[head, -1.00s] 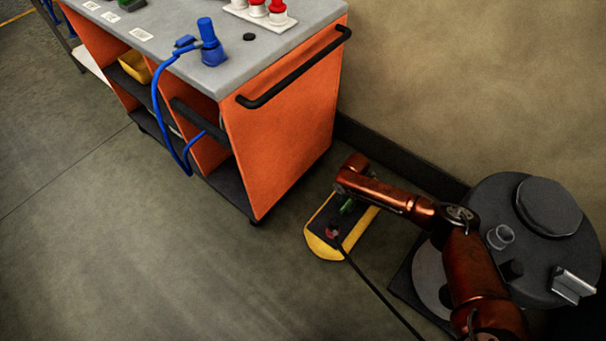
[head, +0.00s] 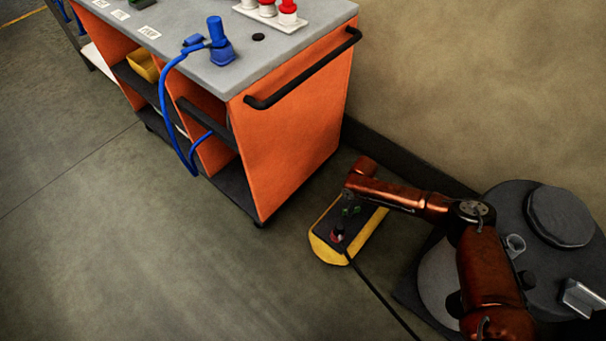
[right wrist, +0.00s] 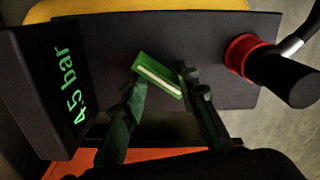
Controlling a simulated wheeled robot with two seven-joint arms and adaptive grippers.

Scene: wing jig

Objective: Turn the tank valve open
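The tank unit (head: 326,249) is a yellow and black body on the floor beside the cart, under my right arm. In the right wrist view its black top (right wrist: 225,30) carries a small green valve handle (right wrist: 160,76) with a white stripe, lying at a slant. My left gripper is not in view.
A red-collared black hose fitting (right wrist: 250,57) sits right of the handle; its hose (head: 380,296) runs over the floor. An orange cart (head: 295,140) with a black rail stands left, with a blue hose (head: 165,110). The floor left is clear.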

